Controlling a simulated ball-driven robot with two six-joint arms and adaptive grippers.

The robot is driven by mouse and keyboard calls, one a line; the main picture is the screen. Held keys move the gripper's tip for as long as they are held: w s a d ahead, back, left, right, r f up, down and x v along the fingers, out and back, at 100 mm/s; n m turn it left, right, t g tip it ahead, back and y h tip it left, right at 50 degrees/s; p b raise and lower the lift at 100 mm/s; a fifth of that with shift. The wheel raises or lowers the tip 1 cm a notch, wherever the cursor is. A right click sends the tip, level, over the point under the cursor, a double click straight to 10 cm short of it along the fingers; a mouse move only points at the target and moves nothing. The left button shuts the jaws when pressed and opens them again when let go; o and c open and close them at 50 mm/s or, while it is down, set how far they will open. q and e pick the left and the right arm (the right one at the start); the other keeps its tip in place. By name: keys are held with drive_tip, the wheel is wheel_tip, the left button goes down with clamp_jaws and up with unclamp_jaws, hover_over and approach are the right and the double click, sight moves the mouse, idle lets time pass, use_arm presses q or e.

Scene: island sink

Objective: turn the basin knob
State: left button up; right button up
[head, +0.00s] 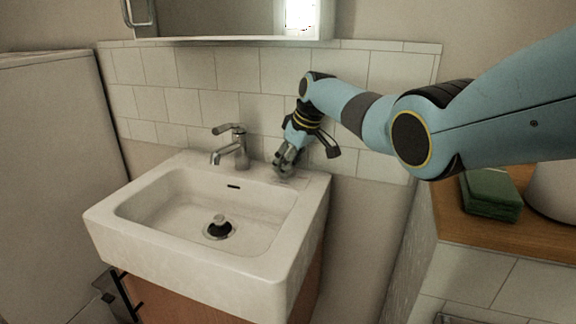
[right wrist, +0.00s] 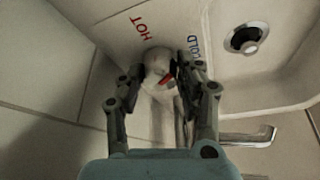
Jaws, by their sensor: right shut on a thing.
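The basin knob (right wrist: 157,57) is a pale round knob with a red mark, on the back ledge of the white basin (head: 110,215). In the right wrist view a red HOT label and a blue COLD label are printed on the ledge beside it. My right gripper (right wrist: 164,78) is shut on the knob, one finger on each side. In the head view my right gripper (head: 286,161) is at the basin's back right corner, right of the faucet, and mostly hides the knob. My left gripper is not in view.
The chrome faucet (head: 234,150) stands left of my gripper, its lever up. A black drain plug (head: 218,227) is in the empty bowl. A tiled wall is close behind. A wooden counter (head: 452,218) with a green sponge-like block (head: 490,192) is at the right.

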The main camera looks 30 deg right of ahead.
drive_tip(key=shift+n+y+b, duration=0.3)
drive_tip(key=shift+n+b, duration=0.2)
drive_tip(key=shift+n, duration=0.5)
drive_tip(key=o, duration=1.1)
drive_tip(key=shift+o, duration=0.2)
drive_tip(key=shift+d+r, duration=0.1)
